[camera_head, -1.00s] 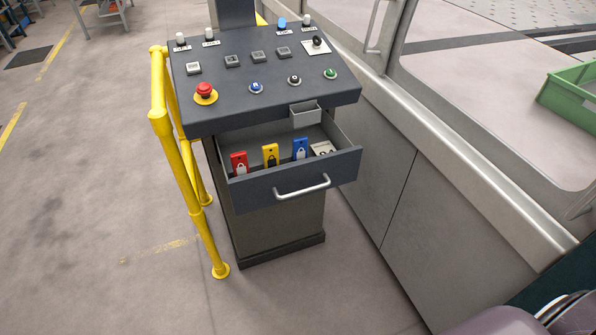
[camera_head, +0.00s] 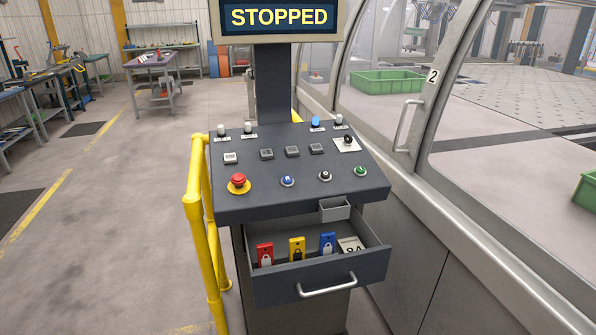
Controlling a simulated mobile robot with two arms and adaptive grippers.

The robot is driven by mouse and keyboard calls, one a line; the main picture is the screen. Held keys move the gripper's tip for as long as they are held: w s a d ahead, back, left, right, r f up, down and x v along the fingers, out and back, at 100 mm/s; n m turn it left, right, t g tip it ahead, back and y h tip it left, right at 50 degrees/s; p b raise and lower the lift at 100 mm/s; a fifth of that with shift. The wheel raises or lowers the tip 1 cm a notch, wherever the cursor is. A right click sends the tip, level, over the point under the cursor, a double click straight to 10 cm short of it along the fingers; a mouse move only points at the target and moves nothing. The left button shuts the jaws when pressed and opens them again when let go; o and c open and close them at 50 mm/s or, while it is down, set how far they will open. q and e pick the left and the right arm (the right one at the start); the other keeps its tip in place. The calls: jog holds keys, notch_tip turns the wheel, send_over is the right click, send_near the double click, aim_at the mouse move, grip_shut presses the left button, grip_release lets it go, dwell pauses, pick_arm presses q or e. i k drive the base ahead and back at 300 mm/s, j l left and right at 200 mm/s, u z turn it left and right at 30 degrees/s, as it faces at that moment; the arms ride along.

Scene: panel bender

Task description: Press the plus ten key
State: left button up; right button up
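The control console (camera_head: 335,187) stands in the middle of the head view, with a sloped dark panel. The screen (camera_head: 279,17) above reads "STOPPED". Neither gripper is in view.
An open drawer (camera_head: 322,279) juts out below the panel, holding red, yellow and blue lock tags and a card. A yellow rail (camera_head: 196,230) stands along the console's left side. A glazed machine enclosure (camera_head: 470,215) flanks the right.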

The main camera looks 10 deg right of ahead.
aim_at(317, 147)
jog(key=i+z, duration=0.15)
jog(key=z, duration=0.3)
jog(key=i+j+z, duration=0.1)
jog(key=z, duration=0.4)
jog(key=i+l+u, duration=0.35)
jog(key=l, duration=0.25)
jog(key=i+l+u, duration=0.15)
jog(key=i+l, duration=0.1)
jog(key=l, duration=0.1)
